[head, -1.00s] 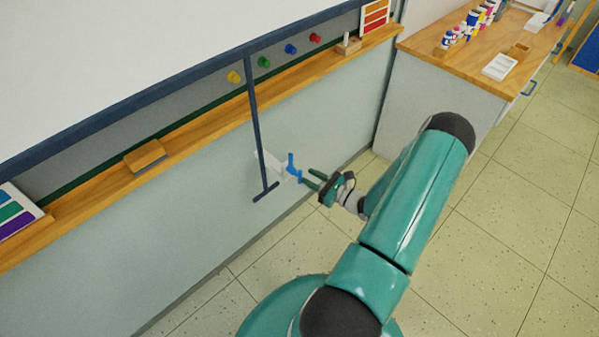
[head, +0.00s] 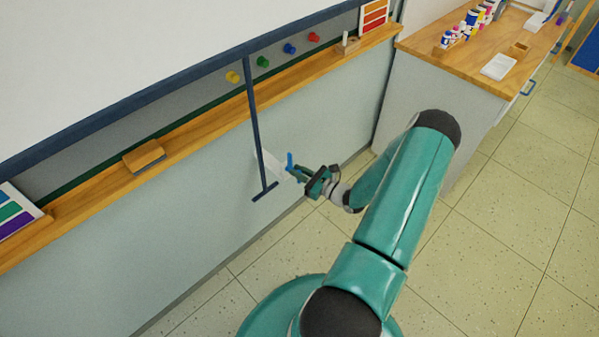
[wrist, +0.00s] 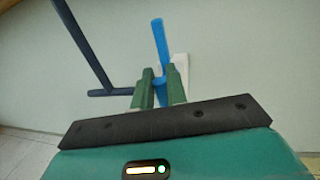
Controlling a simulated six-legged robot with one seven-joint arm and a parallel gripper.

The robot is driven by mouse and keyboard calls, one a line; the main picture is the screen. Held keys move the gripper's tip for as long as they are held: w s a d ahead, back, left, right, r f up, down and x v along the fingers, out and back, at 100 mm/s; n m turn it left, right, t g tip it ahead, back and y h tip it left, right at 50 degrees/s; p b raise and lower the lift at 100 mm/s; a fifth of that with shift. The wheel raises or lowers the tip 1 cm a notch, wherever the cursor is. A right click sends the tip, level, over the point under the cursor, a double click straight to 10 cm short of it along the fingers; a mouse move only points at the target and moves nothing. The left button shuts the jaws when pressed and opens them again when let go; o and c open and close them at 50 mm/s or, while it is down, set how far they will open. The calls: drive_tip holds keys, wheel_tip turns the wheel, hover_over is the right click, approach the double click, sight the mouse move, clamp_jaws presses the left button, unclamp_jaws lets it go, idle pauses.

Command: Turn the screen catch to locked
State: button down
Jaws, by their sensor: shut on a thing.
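The screen catch is a blue lever (head: 289,159) on a pale plate (head: 268,165), low on the wall beside the dark blue screen pull bar. In the wrist view the blue lever (wrist: 160,40) stands nearly upright, leaning slightly left, with the white plate (wrist: 181,66) behind it. My gripper (head: 297,173) is at the catch. In the wrist view its two green fingers (wrist: 160,88) are shut on the lower blue part of the catch, one on each side. The fingers hide part of that lower piece.
The dark blue pull bar (head: 257,130) hangs from the white screen (head: 130,60), ending in a crosspiece just left of the catch. A wooden ledge (head: 205,128) with an eraser block (head: 144,156) runs along the wall. A wooden-topped cabinet (head: 440,110) stands right. Floor right of my arm is clear.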

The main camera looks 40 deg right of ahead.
drive_tip(key=shift+a, duration=0.1)
drive_tip(key=shift+a+f+n+g+h, duration=0.3)
drive_tip(key=shift+a+f+n+h, duration=0.2)
drive_tip(key=shift+n, duration=2.15)
drive_tip(key=shift+a+f+n+g+h, duration=0.35)
drive_tip(key=shift+n+h, duration=0.3)
drive_tip(key=shift+n, duration=1.95)
drive_tip(key=shift+a+f+n+g+h, duration=0.3)
drive_tip(key=shift+f+n+h, duration=0.2)
drive_tip(key=shift+n, duration=2.15)
drive_tip(key=shift+h, duration=0.25)
drive_tip(key=c, duration=1.5)
unclamp_jaws()
drive_tip(key=shift+w, duration=0.1)
